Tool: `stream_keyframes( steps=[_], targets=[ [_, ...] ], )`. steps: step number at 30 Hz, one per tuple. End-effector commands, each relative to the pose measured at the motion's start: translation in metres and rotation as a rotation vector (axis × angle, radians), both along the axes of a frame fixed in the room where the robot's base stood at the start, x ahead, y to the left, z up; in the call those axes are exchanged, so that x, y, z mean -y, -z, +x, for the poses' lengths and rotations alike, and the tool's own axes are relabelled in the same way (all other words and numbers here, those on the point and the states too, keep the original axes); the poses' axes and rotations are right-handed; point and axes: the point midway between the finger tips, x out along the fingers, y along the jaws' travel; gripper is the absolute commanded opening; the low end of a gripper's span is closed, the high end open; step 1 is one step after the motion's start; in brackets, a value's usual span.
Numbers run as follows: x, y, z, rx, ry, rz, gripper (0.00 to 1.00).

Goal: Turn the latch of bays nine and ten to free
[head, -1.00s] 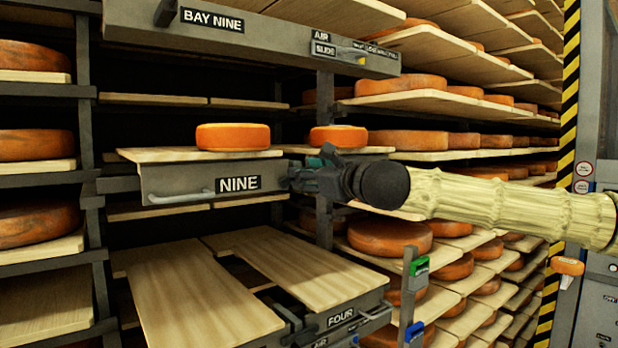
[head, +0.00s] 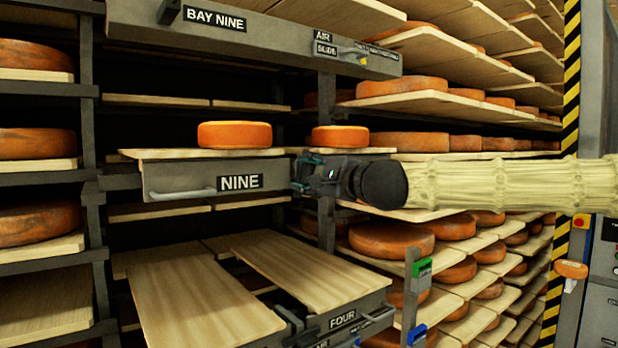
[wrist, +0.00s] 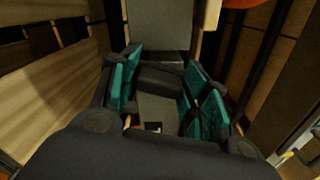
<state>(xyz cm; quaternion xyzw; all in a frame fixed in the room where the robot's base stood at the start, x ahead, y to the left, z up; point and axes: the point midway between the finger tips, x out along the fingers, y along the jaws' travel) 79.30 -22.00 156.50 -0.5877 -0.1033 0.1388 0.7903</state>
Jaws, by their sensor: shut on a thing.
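The drawer front marked NINE (head: 165,180) shows in the head view, with a light board on top and a round orange cheese (head: 234,135) on that board. My gripper (head: 305,172) is at the right end of this front, beside the upright post. In the wrist view my gripper's teal-padded fingers (wrist: 158,82) stand on either side of a dark block-like part (wrist: 160,76), and they are shut on it. It appears to be the latch. In the head view the gripper hides it, so its exact angle cannot be told. No label for bay ten is readable.
A grey beam marked BAY NINE (head: 290,45) crosses above, with an AIR SLIDE label. Bare boards marked FOUR (head: 310,270) lie below. A post with a green tag (head: 420,267) stands below my arm. Loaded cheese shelves (head: 440,88) fill the right, behind my arm.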

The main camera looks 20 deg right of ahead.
Motion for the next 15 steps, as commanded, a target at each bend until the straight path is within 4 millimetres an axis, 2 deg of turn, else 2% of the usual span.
stream_keyframes(
  steps=[6,15],
  targets=[
    [-0.0001,0.0012,-0.0001,0.053,0.001,-0.145,0.22],
    [-0.0001,0.0023,0.0001,0.094,0.000,-0.259,0.22]
  ],
)
